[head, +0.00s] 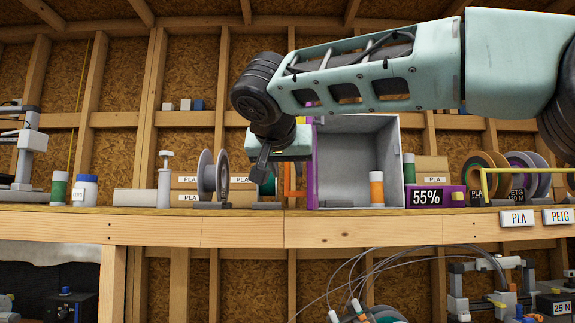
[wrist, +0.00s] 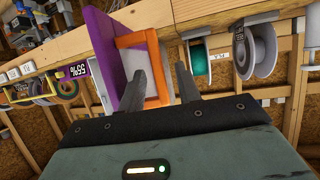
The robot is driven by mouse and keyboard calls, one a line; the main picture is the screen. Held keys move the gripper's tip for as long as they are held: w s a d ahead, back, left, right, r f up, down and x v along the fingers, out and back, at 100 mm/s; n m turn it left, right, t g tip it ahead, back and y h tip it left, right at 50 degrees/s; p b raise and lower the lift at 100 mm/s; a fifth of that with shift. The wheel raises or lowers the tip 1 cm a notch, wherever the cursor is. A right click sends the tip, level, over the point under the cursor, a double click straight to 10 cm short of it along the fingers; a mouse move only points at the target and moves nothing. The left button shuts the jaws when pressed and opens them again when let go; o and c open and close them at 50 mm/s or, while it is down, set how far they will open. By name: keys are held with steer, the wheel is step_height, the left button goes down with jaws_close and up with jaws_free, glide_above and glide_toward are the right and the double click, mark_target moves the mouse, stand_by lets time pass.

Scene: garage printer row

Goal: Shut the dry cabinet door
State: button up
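The dry cabinet (head: 360,150) stands on the wooden shelf, its grey interior facing me and its purple left edge showing. Its orange-framed door (head: 288,186) stands open at the left side, seen nearly edge-on and partly hidden by my arm. In the wrist view the orange door frame (wrist: 158,72) stands beside the purple cabinet side (wrist: 104,50). My gripper (head: 262,168) is over the shelf, left of the cabinet near the door. In the wrist view my gripper (wrist: 162,82) has its fingers apart with nothing held; the left finger overlaps the door frame. Contact cannot be told.
An orange-white bottle (head: 376,188) stands at the cabinet's front. A purple 55% display (head: 426,197) sits to its right, by filament spools (head: 485,175). A grey spool (head: 207,172) and a teal spool (wrist: 200,60) stand left of the door. My arm crosses above the cabinet.

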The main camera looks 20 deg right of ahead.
steer(key=shift+w+d+f, duration=0.25)
steer(key=shift+w+d, duration=0.1)
steer(key=shift+w, duration=0.25)
jaws_close()
